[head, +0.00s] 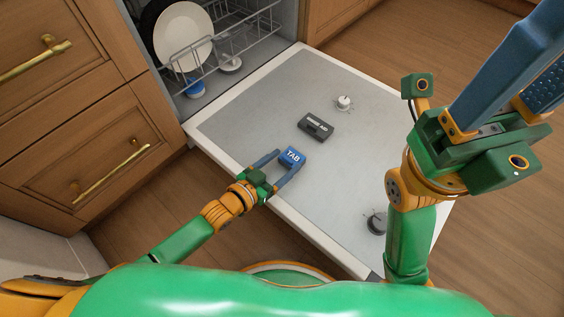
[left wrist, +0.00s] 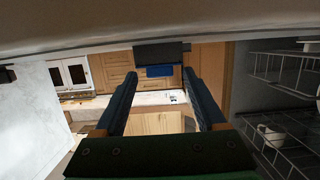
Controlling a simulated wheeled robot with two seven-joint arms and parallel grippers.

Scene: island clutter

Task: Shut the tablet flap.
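The blue flap marked TAB (head: 292,156) stands out over the grey inner face of the open dishwasher door, near a dark dispenser box (head: 316,126). My left gripper (head: 287,163) is open, with its fingertips at either side of the blue flap. In the left wrist view the flap (left wrist: 160,71) shows between and just beyond the open fingertips (left wrist: 160,78), with a gap at each side; the dark box (left wrist: 161,53) is behind it. My right gripper (head: 540,62) is raised at the upper right, empty, its blue fingers apart.
The open dishwasher door (head: 240,118) lies low across the middle. A small white knob-like piece (head: 344,102) and a dark round piece (head: 376,222) are on it. A rack (head: 215,48) holds a white plate (head: 184,34). Wooden drawers (head: 95,165) stand at the left.

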